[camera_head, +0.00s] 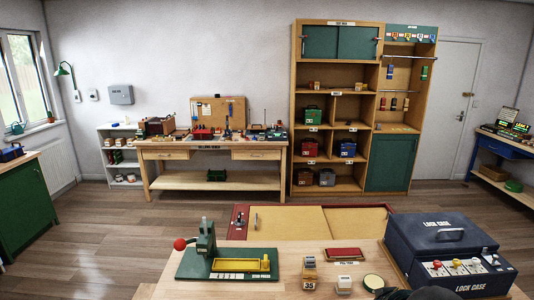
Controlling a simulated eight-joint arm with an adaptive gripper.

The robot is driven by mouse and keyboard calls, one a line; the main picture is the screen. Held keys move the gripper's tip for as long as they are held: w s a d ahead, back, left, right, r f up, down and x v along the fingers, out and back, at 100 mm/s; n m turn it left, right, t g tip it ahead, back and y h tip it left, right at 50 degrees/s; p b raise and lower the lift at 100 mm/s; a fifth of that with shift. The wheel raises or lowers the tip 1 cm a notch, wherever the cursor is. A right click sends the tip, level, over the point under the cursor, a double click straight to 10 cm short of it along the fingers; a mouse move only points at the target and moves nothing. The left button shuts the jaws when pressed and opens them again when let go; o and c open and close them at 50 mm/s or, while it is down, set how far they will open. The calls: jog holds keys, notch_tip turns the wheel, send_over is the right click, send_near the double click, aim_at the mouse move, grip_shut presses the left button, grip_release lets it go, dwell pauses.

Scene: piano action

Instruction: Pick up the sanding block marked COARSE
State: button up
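I cannot make out a block marked COARSE; most small labels are too small to read. I cannot tell whether any of these is a sanding block. My gripper's fingers are not visible. A dark shape cut off by the bottom edge, right of centre, may be part of my arm.
Behind are a cluttered workbench (212,148), a tall shelf cabinet (295,90) and open wooden floor (100,220).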

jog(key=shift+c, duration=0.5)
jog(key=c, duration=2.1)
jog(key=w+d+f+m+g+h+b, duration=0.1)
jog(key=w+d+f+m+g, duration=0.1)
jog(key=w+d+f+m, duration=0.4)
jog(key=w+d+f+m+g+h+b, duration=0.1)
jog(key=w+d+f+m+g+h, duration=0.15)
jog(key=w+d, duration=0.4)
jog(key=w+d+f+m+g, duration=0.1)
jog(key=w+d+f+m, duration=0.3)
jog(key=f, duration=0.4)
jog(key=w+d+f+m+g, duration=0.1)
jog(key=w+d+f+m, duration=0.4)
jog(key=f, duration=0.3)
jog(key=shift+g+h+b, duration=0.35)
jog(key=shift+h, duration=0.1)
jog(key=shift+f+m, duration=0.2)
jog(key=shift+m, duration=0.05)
